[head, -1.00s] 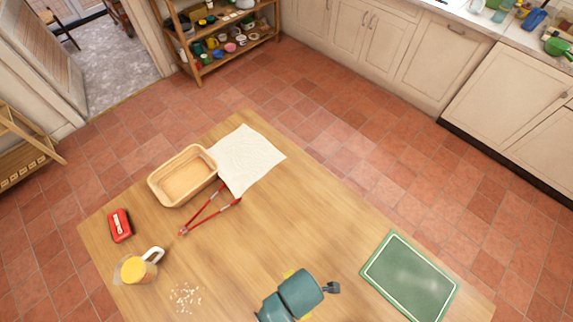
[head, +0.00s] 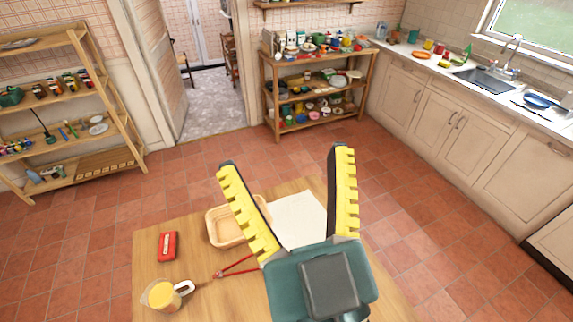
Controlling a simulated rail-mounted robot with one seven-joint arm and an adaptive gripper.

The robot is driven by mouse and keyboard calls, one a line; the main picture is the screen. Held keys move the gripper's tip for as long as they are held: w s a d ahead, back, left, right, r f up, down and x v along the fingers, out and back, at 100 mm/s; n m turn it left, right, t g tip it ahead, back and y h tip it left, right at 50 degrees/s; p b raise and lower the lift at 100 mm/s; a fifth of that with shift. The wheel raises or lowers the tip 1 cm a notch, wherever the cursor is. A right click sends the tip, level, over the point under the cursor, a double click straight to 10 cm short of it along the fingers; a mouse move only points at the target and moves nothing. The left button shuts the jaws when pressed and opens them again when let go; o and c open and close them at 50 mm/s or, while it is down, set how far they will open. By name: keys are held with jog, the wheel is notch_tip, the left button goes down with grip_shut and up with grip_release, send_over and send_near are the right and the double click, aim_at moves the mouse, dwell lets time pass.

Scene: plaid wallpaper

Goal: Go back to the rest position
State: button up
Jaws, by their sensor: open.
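My gripper (head: 284,172) shows large at the lower middle of the head view, close to the camera. Its two yellow toothed fingers point up and stand wide apart, with nothing between them in its hold. It is raised above the wooden table (head: 200,268) and hides part of it. Its palm is teal with a dark grey plate.
On the table are a wooden basket (head: 214,232), a white cloth (head: 300,215), red tongs (head: 238,268), a red object (head: 168,246) and a jug of yellow liquid (head: 165,295). Shelves (head: 265,95) and counters (head: 430,110) stand beyond. The tiled floor (head: 180,180) between is clear.

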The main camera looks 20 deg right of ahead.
jog(key=shift+f, duration=0.1)
notch_tip(320, 180, up, 19)
jog(key=p, duration=1.9)
